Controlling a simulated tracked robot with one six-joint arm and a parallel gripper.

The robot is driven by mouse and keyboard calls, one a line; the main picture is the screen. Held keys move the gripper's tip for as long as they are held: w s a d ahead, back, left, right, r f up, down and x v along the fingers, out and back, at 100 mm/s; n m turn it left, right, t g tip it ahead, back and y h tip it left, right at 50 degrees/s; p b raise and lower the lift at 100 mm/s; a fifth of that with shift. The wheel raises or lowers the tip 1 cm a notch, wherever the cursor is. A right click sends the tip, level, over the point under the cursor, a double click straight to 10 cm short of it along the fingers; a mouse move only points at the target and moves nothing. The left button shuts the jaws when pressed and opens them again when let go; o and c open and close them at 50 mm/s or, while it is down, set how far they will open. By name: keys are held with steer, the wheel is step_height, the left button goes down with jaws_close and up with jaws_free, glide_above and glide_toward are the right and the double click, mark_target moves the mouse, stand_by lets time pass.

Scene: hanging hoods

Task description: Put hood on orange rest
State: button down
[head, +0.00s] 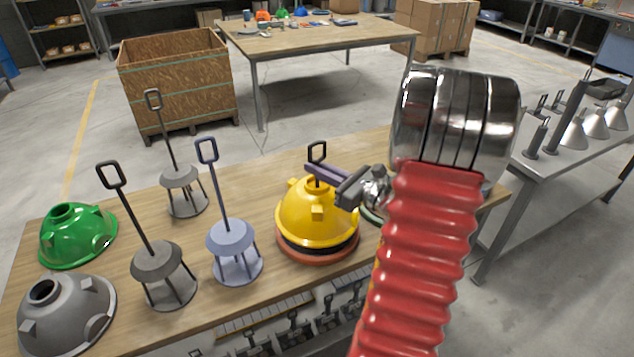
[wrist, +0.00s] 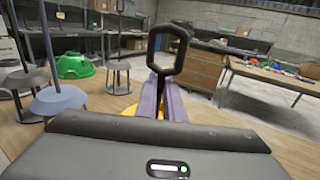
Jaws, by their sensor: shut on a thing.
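A yellow hood (head: 310,212) with a dark lower band is over the orange-red rest (head: 318,258), whose rim shows around and below it. Whether the hood bears fully on the rest or sits just above it, I cannot tell. A black loop handle (head: 317,151) rises above the hood's top. My gripper (head: 316,173), with purple fingers, is shut on the stem below this loop. In the wrist view the loop (wrist: 168,50) stands upright between the fingers, and only slivers of the yellow hood (wrist: 130,112) show. The hood looks upright.
Three stands with tall loop handles, one lavender (head: 234,238) and two grey (head: 163,261), are left of the hood. A green hood (head: 75,235) and a grey hood (head: 65,318) lie at far left. A greenish rim (head: 371,214) is partly hidden behind my arm.

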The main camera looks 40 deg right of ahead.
mark_target(319, 181)
steer(key=shift+f, duration=2.1)
steer(key=c, duration=1.9)
jaws_free()
steer(key=shift+o, duration=0.2)
steer(key=s+d, duration=0.2)
steer(key=s, duration=0.9)
steer(key=shift+s, duration=0.4)
